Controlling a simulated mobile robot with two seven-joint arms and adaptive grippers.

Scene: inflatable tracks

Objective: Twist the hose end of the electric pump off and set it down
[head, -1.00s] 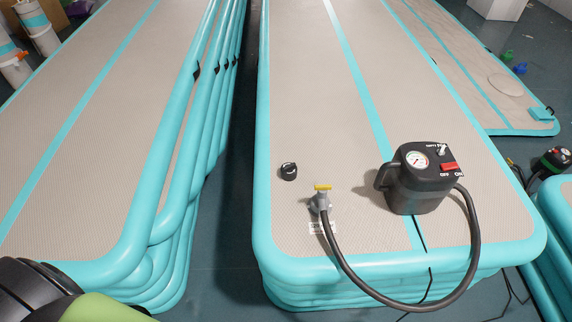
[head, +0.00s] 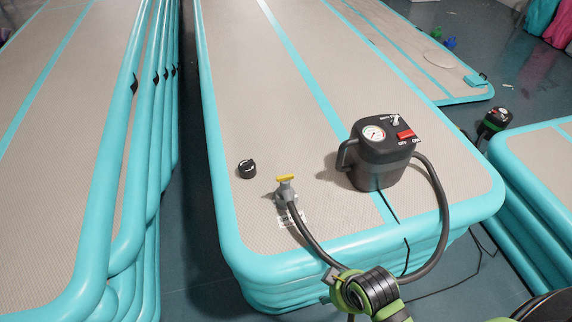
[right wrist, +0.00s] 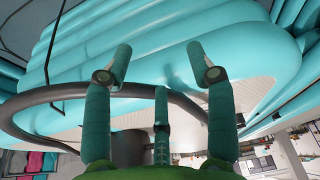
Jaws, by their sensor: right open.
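The electric pump (head: 383,155) is black with a round gauge and a red switch and stands upright on the beige and teal inflatable track (head: 262,225). Its black hose (head: 440,200) loops off the front edge and back up to the grey hose end (head: 285,193), with a yellow tab, at the track's front left. The hose end seems seated at a valve there. My right gripper (head: 345,285) is open at the track's front edge, beside the hose loop, below the hose end. In the right wrist view the fingers (right wrist: 160,62) are spread and the hose (right wrist: 60,92) passes behind them.
A small black cap (head: 247,168) lies on the track left of the hose end. Another track stack (head: 130,205) stands to the left across a narrow gap. A further stack (head: 530,155) is at the right, with a second pump (head: 494,122) beside it.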

